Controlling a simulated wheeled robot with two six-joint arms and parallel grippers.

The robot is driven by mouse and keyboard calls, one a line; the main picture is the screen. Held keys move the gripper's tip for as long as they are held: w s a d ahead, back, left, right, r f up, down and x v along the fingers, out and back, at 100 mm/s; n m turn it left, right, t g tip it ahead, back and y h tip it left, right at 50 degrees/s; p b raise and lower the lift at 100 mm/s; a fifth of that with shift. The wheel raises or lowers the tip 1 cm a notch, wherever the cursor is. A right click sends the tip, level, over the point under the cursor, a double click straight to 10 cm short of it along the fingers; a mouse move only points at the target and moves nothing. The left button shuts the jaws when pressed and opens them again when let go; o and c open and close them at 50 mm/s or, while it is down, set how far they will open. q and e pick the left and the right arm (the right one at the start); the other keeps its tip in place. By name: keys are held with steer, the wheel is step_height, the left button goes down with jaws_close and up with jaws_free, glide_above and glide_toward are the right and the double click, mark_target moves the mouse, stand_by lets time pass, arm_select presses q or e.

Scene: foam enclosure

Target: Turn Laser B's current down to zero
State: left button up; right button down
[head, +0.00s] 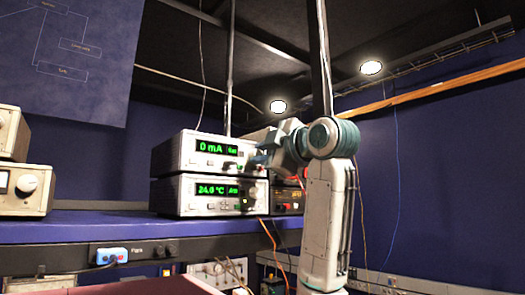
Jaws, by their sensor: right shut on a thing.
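The laser current controller (200,152) is the upper of two stacked white units on the blue bench. Its green display (211,148) reads 0 mA. I cannot read a Laser B label. The lower unit (197,203) has a green display reading 24.0 °C. My right gripper (259,160) is at the right end of the upper unit's front panel, shut on what looks like the current knob, which the fingers mostly hide. My left gripper is not in view.
Beige instruments (22,188) with a dial stand at the far left of the bench (100,225). Another unit with an orange display (288,196) sits right of the stack, partly behind my arm. Orange cables hang below. The bench left of the stack is clear.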

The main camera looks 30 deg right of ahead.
steer(key=shift+f+n, duration=0.1)
steer(key=shift+n, duration=0.5)
steer(key=c, duration=1.2)
jaws_free()
steer(key=shift+c, duration=0.2)
steer(key=shift+s, duration=0.15)
steer(key=s+b, duration=0.4)
steer(key=s, duration=0.6)
steer(key=shift+s+d, duration=0.3)
steer(key=shift+d, duration=0.05)
steer(key=shift+f, duration=0.1)
